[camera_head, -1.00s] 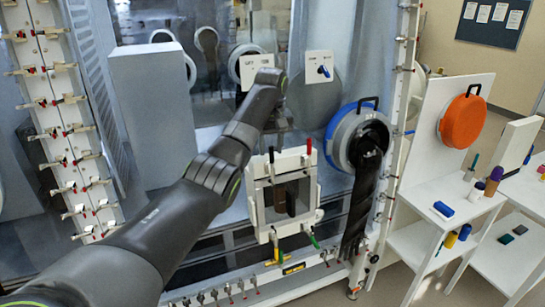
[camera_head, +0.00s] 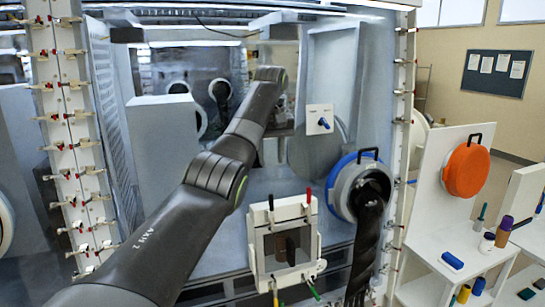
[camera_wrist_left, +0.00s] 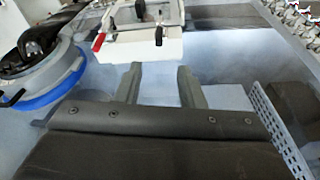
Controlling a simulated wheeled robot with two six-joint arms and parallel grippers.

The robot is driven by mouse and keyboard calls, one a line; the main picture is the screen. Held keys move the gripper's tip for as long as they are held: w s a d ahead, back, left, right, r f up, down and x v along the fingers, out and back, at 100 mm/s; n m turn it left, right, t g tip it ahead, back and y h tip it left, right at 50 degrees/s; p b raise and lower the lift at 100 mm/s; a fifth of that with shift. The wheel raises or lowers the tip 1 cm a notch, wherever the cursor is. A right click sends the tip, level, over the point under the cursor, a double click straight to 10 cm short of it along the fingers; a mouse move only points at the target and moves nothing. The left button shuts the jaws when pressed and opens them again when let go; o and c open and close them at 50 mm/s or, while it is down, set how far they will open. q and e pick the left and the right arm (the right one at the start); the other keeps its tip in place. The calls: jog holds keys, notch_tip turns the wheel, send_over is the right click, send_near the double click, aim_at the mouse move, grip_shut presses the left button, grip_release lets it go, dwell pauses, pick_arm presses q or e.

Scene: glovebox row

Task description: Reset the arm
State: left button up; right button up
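My left arm comes in from the lower left of the head view and reaches up in front of the glovebox window (camera_head: 225,60). Its far end hides part of the glovebox front, and the gripper's fingers are hard to make out there. In the left wrist view, the two fingers of my left gripper (camera_wrist_left: 158,82) are apart, with nothing between them. The fingers are above the grey front surface, short of a white framed fixture seen beyond them. My right arm and gripper are not in view.
A blue-ringed glove port (camera_head: 341,190) with a hanging black glove (camera_head: 366,245) is right of the white framed fixture (camera_head: 260,245). A blue switch on a white plate (camera_head: 320,112) is above. An orange round lid (camera_head: 467,172) hangs on a white stand at right.

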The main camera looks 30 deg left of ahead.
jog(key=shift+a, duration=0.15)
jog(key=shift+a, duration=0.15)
